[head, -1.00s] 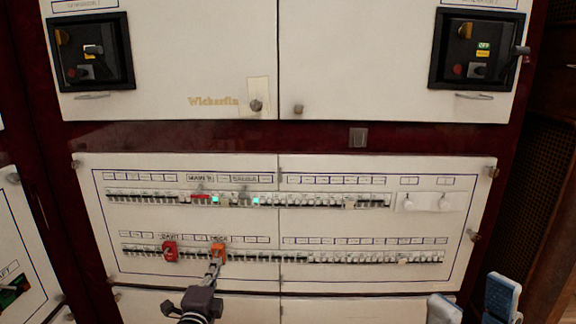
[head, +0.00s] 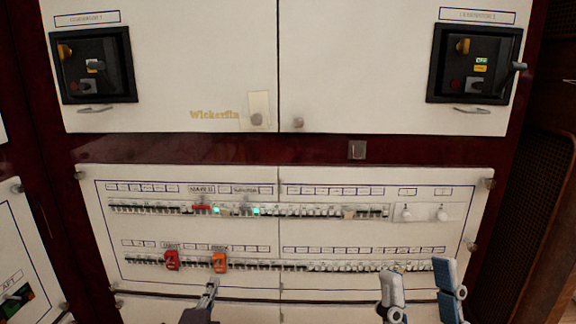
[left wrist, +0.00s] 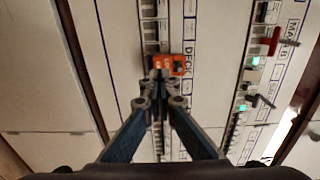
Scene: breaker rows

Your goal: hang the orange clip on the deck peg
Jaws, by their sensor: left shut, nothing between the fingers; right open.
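The orange clip (head: 219,262) sits on the lower breaker row, just under the label DECK. It also shows in the left wrist view (left wrist: 176,65), beside that label. No separate peg can be made out at the clip. My left gripper (head: 212,283) is shut and empty, just below the clip in the head view. In the left wrist view its fingertips (left wrist: 159,78) meet close to the clip's edge, and contact cannot be told. My right gripper (head: 419,272) is open and empty in front of the lower right of the panel.
A red clip (head: 171,260) sits left of the orange one on the same row. The upper row has a red lever (head: 201,208) and green lights. Two white knobs (head: 424,214) are at the upper right. Black switch boxes (head: 93,65) are above.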

